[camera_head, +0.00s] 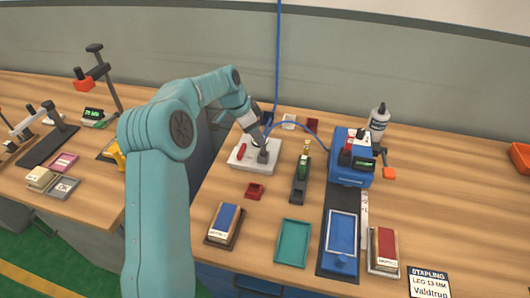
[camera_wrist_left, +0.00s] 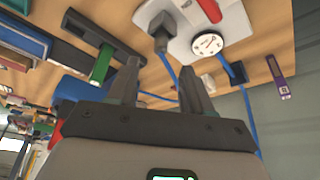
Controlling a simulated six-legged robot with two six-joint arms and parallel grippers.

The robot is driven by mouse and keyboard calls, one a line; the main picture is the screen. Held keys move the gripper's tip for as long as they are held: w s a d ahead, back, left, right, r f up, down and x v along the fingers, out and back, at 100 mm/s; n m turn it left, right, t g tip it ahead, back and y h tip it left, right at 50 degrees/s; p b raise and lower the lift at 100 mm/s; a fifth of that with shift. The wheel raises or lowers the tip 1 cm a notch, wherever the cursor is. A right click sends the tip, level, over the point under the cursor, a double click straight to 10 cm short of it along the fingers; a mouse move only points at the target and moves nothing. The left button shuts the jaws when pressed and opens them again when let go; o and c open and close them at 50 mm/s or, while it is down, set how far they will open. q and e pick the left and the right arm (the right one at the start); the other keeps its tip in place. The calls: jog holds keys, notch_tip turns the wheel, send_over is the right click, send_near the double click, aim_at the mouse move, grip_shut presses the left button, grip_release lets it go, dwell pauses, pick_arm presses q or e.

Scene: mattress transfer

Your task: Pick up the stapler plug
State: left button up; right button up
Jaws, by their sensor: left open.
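The stapler plug (camera_head: 263,156) is a dark grey plug on the white socket box (camera_head: 240,162), at the box's right end. In the left wrist view the plug (camera_wrist_left: 162,30) stands upright on the box (camera_wrist_left: 187,47), with a blue cable from it. My left gripper (camera_head: 257,133) reaches in from the left and hangs close over the plug. In the wrist view the left gripper (camera_wrist_left: 161,78) is open, its fingertips apart below the plug, with nothing between them. The head view does not show clearly whether it touches. My right gripper is not in view.
The blue stapling machine (camera_head: 351,177) stands right of the box, with a blue cable towards it. A black-and-green tool (camera_head: 301,178) lies between them. A small red block (camera_head: 255,191) and a teal tray (camera_head: 293,243) lie in front. Another workbench (camera_head: 75,200) is at left.

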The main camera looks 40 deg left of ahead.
aim_at(264, 146)
pick_arm(q)
jog(key=shift+d+f, duration=0.35)
jog(key=shift+f, duration=0.25)
jog(key=shift+w+f, duration=0.1)
jog(key=shift+f, duration=0.2)
jog(key=x, duration=0.1)
jog(key=p+x, duration=0.1)
jog(key=x, duration=0.2)
jog(key=shift+w+a+f, duration=0.15)
jog(key=shift+a, duration=0.1)
jog(key=shift+w+d+f, duration=0.1)
jog(key=shift+d+f, duration=0.05)
jog(key=shift+f, duration=0.2)
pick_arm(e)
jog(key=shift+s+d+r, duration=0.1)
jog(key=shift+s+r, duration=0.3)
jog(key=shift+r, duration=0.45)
pick_arm(q)
jog(key=shift+w+f, duration=0.1)
grip_shut()
